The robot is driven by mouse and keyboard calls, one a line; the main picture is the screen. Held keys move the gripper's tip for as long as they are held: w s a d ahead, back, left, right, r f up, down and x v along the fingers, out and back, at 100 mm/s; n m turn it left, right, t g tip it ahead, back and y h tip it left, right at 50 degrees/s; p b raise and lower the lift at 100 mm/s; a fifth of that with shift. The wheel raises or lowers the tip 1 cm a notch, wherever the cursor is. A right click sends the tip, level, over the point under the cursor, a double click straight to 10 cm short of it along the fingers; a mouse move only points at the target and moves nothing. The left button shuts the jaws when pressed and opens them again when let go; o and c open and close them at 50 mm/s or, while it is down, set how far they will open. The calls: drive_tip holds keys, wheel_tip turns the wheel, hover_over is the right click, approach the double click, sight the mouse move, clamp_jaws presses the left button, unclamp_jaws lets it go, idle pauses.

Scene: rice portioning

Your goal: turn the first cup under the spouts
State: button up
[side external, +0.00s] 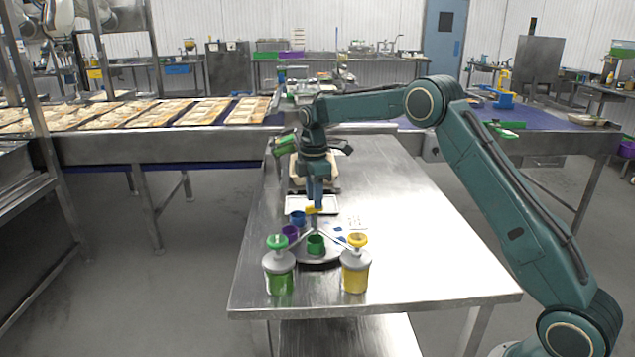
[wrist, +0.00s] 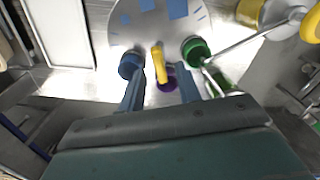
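A round grey turntable (wrist: 120,22) with blue marks lies on the steel table. The wrist view also shows the blue cup (wrist: 131,65), purple cup (wrist: 167,80) and green cup (wrist: 196,50). A yellow handle (wrist: 158,63) rises near the cups. My gripper (wrist: 160,88) points down over the turntable. Its fingers are apart, one on each side of the yellow handle, with gaps visible. Spouts reach from a green-topped dispenser (side external: 279,266) and a yellow-topped dispenser (side external: 356,265) toward the green cup.
A white tray (side external: 325,205) lies behind the turntable. A small white card (side external: 353,222) lies to the right. The right side of the steel table (side external: 415,240) is clear. A conveyor with several food trays (side external: 247,111) runs behind at left.

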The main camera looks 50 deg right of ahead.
drive_tip(key=shift+f, duration=1)
drive_tip(key=shift+c, duration=0.4)
clamp_jaws()
drive_tip(key=shift+n, duration=7)
